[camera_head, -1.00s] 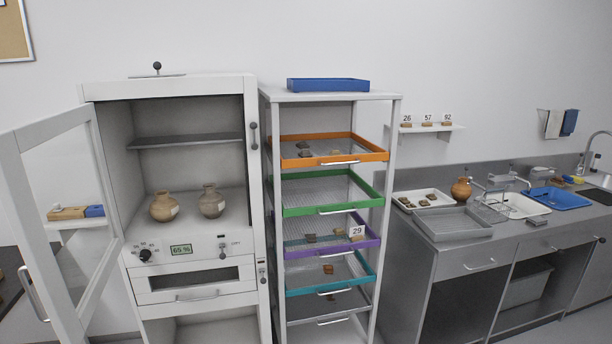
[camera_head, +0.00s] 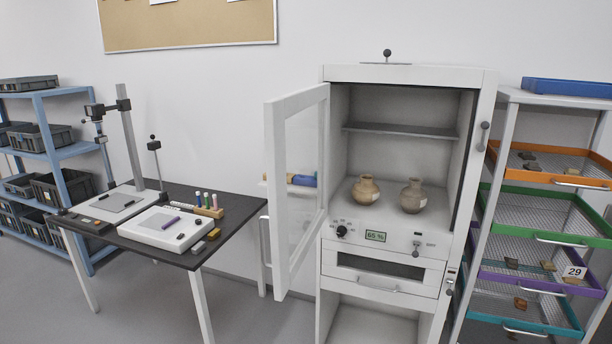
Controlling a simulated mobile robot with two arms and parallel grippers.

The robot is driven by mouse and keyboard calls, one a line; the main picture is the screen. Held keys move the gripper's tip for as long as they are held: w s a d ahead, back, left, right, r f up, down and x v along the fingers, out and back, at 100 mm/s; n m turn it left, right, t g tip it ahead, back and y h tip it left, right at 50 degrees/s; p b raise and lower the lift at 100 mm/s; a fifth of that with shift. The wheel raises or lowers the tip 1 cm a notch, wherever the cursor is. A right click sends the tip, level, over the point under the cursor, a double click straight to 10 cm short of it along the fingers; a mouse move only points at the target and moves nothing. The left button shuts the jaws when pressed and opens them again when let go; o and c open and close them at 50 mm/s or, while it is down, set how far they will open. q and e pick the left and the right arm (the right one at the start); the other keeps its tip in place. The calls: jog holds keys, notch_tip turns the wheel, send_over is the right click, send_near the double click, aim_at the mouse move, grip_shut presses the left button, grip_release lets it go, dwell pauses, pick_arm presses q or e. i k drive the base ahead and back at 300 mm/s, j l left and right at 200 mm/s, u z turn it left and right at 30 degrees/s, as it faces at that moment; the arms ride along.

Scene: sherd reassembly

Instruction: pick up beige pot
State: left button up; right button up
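Two pots stand upright inside the open white cabinet, on its lower inner surface. The left pot (camera_head: 366,190) is beige with a rounded body, a narrow neck and a pale patch on its side. The right pot (camera_head: 413,196) is a greyer brown and similar in shape, also with a pale patch. The two pots stand apart. The cabinet's glass door (camera_head: 298,185) is swung open to the left. Neither of my grippers shows in the head view.
A dark table (camera_head: 150,245) with a camera stand and small items is left of the cabinet (camera_head: 395,75). Blue shelving (camera_head: 60,150) with grey crates stands at far left. A rack with coloured trays (camera_head: 550,178) stands right. Floor before the table looks clear.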

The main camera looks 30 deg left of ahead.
aim_at(365, 193)
jog(key=j, duration=2.5)
